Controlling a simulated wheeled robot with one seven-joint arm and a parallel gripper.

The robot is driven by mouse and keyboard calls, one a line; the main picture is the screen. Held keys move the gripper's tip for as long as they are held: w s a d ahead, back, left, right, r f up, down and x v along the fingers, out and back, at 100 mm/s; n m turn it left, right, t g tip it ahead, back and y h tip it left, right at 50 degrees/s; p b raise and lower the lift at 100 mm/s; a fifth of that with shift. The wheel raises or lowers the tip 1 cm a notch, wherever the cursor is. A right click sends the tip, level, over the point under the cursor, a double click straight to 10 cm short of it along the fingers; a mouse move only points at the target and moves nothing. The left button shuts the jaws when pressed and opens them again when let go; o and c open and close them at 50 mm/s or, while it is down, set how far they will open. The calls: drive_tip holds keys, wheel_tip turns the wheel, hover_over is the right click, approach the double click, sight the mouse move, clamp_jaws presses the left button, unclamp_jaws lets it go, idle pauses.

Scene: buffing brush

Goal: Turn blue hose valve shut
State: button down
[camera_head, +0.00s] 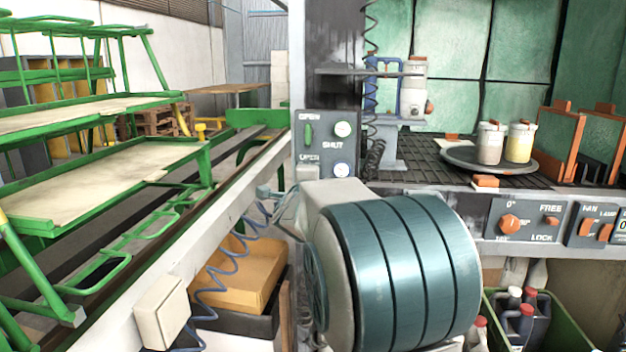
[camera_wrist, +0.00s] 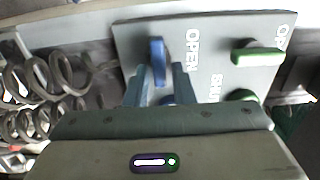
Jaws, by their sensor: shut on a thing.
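The blue valve handle (camera_wrist: 158,60) is on the grey panel (camera_wrist: 125,38) in the wrist view. It runs up and down in that picture, crosswise to the green handle (camera_wrist: 258,56). My gripper (camera_wrist: 162,78) is at the blue handle, its two fingers on either side and shut on it. A blue-rimmed gauge (camera_wrist: 167,100) shows partly between the fingers. In the head view, the panel (camera_head: 325,118) shows "OPEN" and "SHUT" lettering, the green handle (camera_head: 308,133) and the blue-rimmed gauge (camera_head: 341,170). The blue handle and my gripper are hidden there behind my arm.
A green-rimmed gauge (camera_wrist: 243,96) sits beside the green handle. Coiled hose (camera_wrist: 40,85) hangs left of the panel in the wrist view. In the head view, a workbench with jars (camera_head: 490,143) stands right, green racks (camera_head: 100,180) left, and a yellow box (camera_head: 240,275) low down.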

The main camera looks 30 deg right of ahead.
drive_tip(key=c, duration=1.4)
unclamp_jaws()
drive_tip(key=shift+c, duration=0.2)
drive_tip(key=shift+a, duration=0.1)
drive_tip(key=p+v, duration=0.1)
drive_tip(key=v, duration=1.2)
drive_tip(key=shift+s+a+p, duration=0.2)
drive_tip(key=shift+s+p, duration=0.1)
drive_tip(key=shift+p, duration=0.05)
